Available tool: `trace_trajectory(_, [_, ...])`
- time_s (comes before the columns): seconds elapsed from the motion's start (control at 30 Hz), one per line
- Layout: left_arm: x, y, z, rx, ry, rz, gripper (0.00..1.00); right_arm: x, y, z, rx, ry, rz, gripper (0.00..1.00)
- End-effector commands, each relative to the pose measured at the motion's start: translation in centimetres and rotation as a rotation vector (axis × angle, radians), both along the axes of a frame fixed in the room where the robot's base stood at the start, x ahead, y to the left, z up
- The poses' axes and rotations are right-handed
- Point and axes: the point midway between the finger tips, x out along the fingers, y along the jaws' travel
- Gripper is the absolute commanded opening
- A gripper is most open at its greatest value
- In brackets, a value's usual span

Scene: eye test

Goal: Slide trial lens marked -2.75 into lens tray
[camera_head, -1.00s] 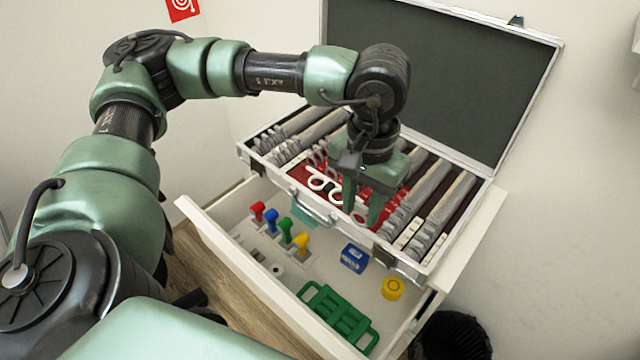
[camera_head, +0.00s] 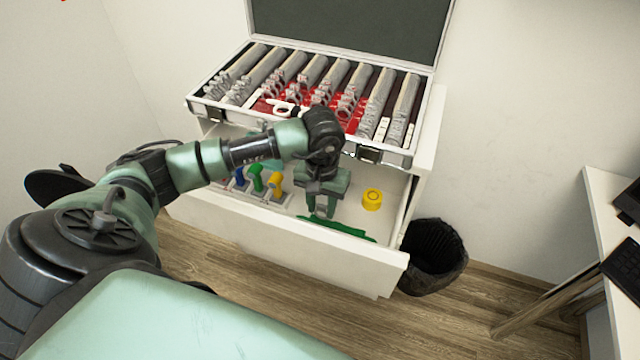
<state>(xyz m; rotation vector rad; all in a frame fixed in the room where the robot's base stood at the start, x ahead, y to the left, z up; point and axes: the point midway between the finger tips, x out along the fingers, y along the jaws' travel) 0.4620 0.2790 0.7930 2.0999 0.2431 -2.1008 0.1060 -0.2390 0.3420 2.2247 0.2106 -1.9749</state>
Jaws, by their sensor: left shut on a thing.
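An open case of lenses (camera_head: 232,117) stands on top of the drawer unit, with rows of grey-rimmed lenses in red and dark slots. No marking such as -2.75 can be read, and I cannot pick out that lens. My left gripper (camera_head: 321,211) points down over the open drawer, in front of the case and left of a yellow round container (camera_head: 372,199). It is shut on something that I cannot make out. A green slotted holder (camera_head: 347,231) lies at the drawer's front, partly hidden by the gripper. My right gripper is not in view.
Green (camera_head: 256,178) and yellow (camera_head: 276,183) handled pieces stand left of my gripper in the drawer (camera_head: 290,235). White rings (camera_head: 284,108) lie in the case. A black bin (camera_head: 432,258) stands at the right, near a white desk (camera_head: 612,215).

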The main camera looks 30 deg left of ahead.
Motion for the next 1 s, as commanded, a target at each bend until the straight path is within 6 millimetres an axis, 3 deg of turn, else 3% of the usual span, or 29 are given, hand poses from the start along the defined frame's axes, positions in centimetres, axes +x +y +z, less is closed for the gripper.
trace_trajectory(0.27, [-0.2,0.4,-1.6,-0.002,-0.001,0.006,0.0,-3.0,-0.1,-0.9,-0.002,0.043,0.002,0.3])
trace_trajectory(0.7, [-0.2,0.3,-5.4,-0.003,0.0,0.006,0.0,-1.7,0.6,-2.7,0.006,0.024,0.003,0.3])
trace_trajectory(1.0, [-0.2,0.3,-5.5,-0.002,-0.001,0.006,0.0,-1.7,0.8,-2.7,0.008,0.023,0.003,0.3])
